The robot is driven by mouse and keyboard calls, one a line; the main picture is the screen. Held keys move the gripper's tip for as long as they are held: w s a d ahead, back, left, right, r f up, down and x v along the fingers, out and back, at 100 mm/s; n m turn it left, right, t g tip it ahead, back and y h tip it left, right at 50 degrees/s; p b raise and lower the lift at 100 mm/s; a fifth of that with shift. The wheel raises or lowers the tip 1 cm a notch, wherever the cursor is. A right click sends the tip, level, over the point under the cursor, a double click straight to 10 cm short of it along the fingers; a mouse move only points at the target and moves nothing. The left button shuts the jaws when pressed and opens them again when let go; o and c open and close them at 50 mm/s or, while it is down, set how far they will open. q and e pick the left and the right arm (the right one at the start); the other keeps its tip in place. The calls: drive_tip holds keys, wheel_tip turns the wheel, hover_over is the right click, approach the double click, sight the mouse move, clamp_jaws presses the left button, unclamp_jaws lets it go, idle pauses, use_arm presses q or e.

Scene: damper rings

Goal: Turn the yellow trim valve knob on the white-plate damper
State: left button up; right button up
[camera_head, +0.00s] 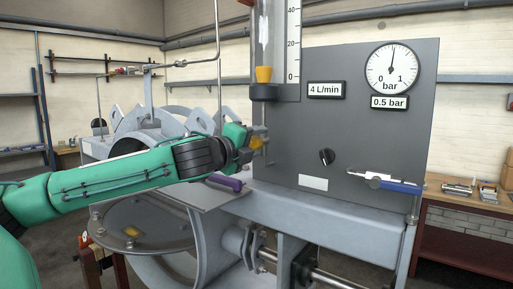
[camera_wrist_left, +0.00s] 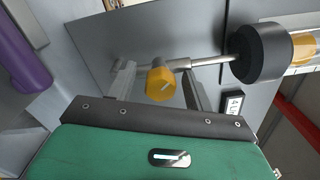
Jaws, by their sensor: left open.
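The yellow knob (camera_wrist_left: 160,84) with a pale mark on its face sits at the end of a metal pipe stub from the flow tube's dark base (camera_wrist_left: 262,52). It also shows in the head view (camera_head: 259,138), partly hidden by my left gripper (camera_head: 254,145). My left gripper is open. A round grey damper disc (camera_head: 125,222) with a small yellow mark lies at the lower left. My right gripper is not in view.
A grey panel (camera_head: 345,110) carries a round gauge (camera_head: 391,69), a black knob (camera_head: 326,157) and a blank white plate (camera_head: 313,183). A clear flow tube with a yellow float (camera_head: 264,74) stands above the gripper. A purple handle (camera_head: 225,182) lies just below.

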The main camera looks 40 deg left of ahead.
use_arm(q)
drive_tip(key=shift+s, duration=0.1)
idle(0.3)
drive_tip(key=s+b, duration=0.3)
drive_tip(key=b, duration=0.1)
drive_tip(key=shift+s+d, duration=0.2)
drive_tip(key=shift+s, duration=0.15)
drive_tip(key=shift+s+d+b, duration=0.15)
drive_tip(key=shift+s+b, duration=0.5)
drive_tip(key=shift+s, duration=0.5)
drive_tip(key=shift+c, duration=0.2)
